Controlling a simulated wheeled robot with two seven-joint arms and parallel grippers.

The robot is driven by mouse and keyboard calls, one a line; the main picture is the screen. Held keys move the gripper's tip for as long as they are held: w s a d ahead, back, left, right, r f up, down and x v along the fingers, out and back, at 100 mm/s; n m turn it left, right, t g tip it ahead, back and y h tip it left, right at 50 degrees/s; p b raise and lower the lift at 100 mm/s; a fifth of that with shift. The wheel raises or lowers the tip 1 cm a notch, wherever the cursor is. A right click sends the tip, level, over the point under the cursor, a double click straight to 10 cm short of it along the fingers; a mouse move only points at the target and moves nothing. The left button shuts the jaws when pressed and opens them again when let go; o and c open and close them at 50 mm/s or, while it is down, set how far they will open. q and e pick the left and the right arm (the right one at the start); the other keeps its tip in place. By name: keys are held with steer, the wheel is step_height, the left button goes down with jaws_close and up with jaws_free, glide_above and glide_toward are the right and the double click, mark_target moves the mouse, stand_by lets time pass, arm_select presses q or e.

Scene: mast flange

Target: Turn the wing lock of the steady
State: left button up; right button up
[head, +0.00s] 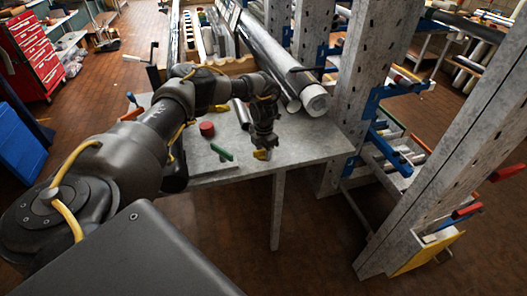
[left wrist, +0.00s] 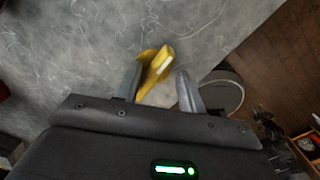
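The small yellow piece (head: 261,155), which looks like the wing lock, is by the table's front edge in the head view, partly hidden by my left gripper (head: 263,146). In the left wrist view the yellow lock (left wrist: 153,74) lies between the two fingertips of my left gripper (left wrist: 160,74). The fingers are apart, with a visible gap between the lock and the right-hand finger. The left-hand finger is close to the lock; contact cannot be told. The steady's body cannot be made out. My right gripper is not in view.
The grey table (head: 312,143) holds a red cylinder (head: 207,129), a green bar (head: 221,152) and large grey pipes (head: 285,68) behind the gripper. A grey rack post (head: 365,60) stands at the right. A round grey rim (left wrist: 222,92) is beside the right-hand finger.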

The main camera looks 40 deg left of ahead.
arm_select(q)
steer(key=shift+s+f, duration=0.1)
steer(key=shift+f, duration=0.05)
steer(key=shift+a+r+p, duration=0.1)
steer(key=shift+r+p, duration=0.2)
steer(key=shift+r, duration=0.05)
step_height(320, 180, up, 5)
steer(key=p, duration=0.3)
steer(key=shift+f+p, duration=0.1)
steer(key=shift+p, duration=0.25)
steer(key=shift+f, duration=0.1)
